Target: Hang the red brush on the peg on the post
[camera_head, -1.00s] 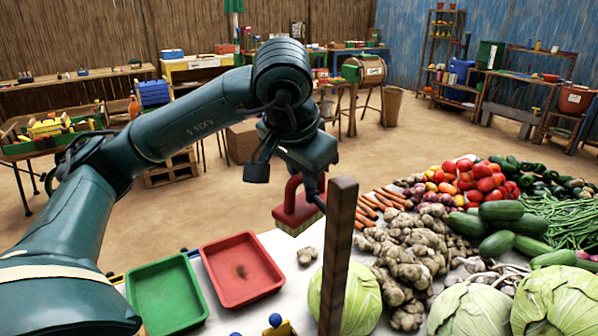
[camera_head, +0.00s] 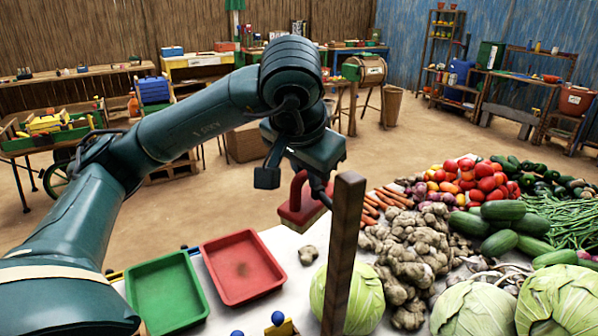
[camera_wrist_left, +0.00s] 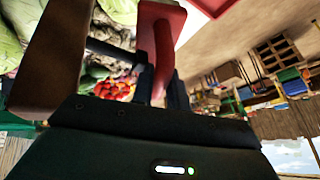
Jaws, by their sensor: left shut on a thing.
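The red brush (camera_head: 297,204) has a red looped handle and a pale underside. My left gripper (camera_head: 318,187) is shut on its handle and holds it above the table, just left of the post. The brown wooden post (camera_head: 343,260) stands upright at the table's near side. In the left wrist view the brush handle (camera_wrist_left: 166,48) is between the fingers, and the post (camera_wrist_left: 52,60) is close on the left. A dark rod, likely the peg (camera_wrist_left: 110,50), reaches from the post toward the handle. I cannot tell whether it enters the loop. My right gripper is out of view.
A green tray (camera_head: 190,310) and a red tray (camera_head: 216,258) lie on the white table left of the post. A cabbage (camera_head: 365,300), ginger (camera_head: 400,260) and other vegetables crowd the right. Open floor lies behind the table.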

